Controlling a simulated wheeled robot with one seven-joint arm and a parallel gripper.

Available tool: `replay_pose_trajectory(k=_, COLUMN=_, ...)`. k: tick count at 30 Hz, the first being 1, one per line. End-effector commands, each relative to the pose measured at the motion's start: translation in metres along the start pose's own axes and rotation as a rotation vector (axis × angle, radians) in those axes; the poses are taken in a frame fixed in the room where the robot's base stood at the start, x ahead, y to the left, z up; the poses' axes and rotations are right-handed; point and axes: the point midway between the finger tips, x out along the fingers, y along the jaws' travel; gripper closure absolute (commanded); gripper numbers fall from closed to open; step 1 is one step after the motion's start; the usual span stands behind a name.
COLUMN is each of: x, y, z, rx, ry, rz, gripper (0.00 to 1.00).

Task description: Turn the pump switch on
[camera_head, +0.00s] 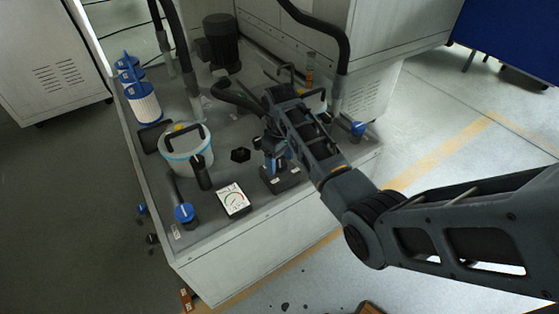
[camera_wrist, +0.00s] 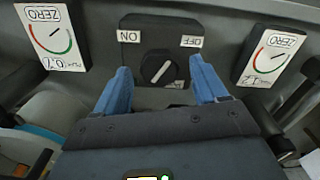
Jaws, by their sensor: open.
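The pump switch (camera_wrist: 157,70) is a round black knob with a white line on a dark panel in the wrist view. Its ON label (camera_wrist: 130,36) is at the left and its OFF label (camera_wrist: 191,41) at the right, both upside down. The white line slants toward the upper right, on the OFF side. My gripper (camera_wrist: 160,68) is open, its blue fingers on either side of the knob with gaps between. In the head view my gripper (camera_head: 274,158) is over the black switch box (camera_head: 283,182) and hides the knob.
Dial gauges flank the switch in the wrist view, at left (camera_wrist: 52,35) and right (camera_wrist: 268,55). In the head view a white bucket (camera_head: 186,155), a blue-capped valve (camera_head: 184,212), a gauge (camera_head: 233,199) and a black hose (camera_head: 238,100) stand near my gripper.

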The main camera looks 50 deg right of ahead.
Motion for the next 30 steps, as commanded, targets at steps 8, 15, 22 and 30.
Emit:
replay_pose_trajectory(k=8, x=0.0079, y=0.0000, z=0.0001, rx=0.000, ry=0.001, rz=0.000, gripper=0.28)
replay_pose_trajectory(k=15, x=0.0077, y=-0.0001, z=0.0002, rx=0.000, ry=0.001, rz=0.000, gripper=0.41)
replay_pose_trajectory(k=22, x=0.0076, y=-0.0002, z=0.0002, rx=0.000, ry=0.001, rz=0.000, gripper=0.63)
replay_pose_trajectory(k=30, x=0.0075, y=-0.0003, z=0.0002, rx=0.000, ry=0.000, rz=0.000, gripper=0.84)
